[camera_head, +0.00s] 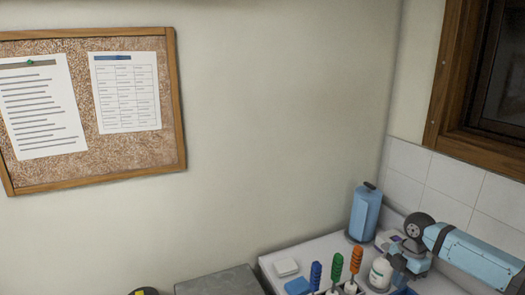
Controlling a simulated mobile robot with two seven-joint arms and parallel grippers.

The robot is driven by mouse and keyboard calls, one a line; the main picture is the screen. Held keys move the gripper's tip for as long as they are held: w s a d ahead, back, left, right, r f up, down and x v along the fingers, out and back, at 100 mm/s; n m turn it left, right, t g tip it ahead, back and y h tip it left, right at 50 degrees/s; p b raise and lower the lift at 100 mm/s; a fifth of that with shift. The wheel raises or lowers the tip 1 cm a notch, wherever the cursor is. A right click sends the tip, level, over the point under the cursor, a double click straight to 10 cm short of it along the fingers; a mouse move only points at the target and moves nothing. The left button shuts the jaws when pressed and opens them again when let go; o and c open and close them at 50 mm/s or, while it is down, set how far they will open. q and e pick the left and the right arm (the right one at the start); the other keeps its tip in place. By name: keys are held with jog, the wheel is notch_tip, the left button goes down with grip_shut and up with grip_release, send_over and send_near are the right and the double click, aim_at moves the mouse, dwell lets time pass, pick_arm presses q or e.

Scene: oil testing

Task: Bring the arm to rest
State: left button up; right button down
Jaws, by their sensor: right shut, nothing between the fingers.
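My right arm comes in from the right edge above the counter, light blue with dark joints. My right gripper (402,280) points down at the lower right, shut and empty, with its tips partly hard to make out near the bottom edge. It is close beside a white rounded bottle (380,273) in the picture; I cannot tell whether they touch. My left gripper is not in view.
A grey box top (220,282) is left. A corkboard (90,165) hangs on the wall.

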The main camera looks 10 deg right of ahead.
jog(key=s+a+f+m+t, duration=0.1)
jog(key=s+a+f+m, duration=0.15)
jog(key=s+a, duration=0.35)
jog(key=s+a+f+m, duration=0.1)
jog(key=s+a+f, duration=0.3)
jog(key=a, duration=0.4)
jog(key=s+a+f+m+t, duration=0.1)
jog(key=s+a+f, duration=0.2)
jog(key=s+a, duration=0.3)
jog(key=s+d+r+m+t+h, duration=0.1)
jog(key=s+r+m, duration=0.1)
jog(key=s+m, duration=0.55)
jog(key=s+d+r+m+t, duration=0.1)
jog(key=s+r+m+t, duration=0.1)
jog(key=s+m, duration=0.55)
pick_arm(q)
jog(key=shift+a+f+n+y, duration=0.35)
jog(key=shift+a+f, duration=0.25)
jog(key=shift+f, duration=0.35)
pick_arm(e)
jog(key=w+a+f+t+y, duration=0.1)
jog(key=w+a+f+t, duration=0.1)
jog(key=f, duration=0.5)
jog(key=w+a+f+n+t+y, duration=0.1)
jog(key=w+a+f+t, duration=0.1)
jog(key=a+f+t, duration=0.2)
notch_tip(320, 180, down, 3)
jog(key=shift+w+f+t, duration=0.15)
jog(key=shift+t, duration=0.25)
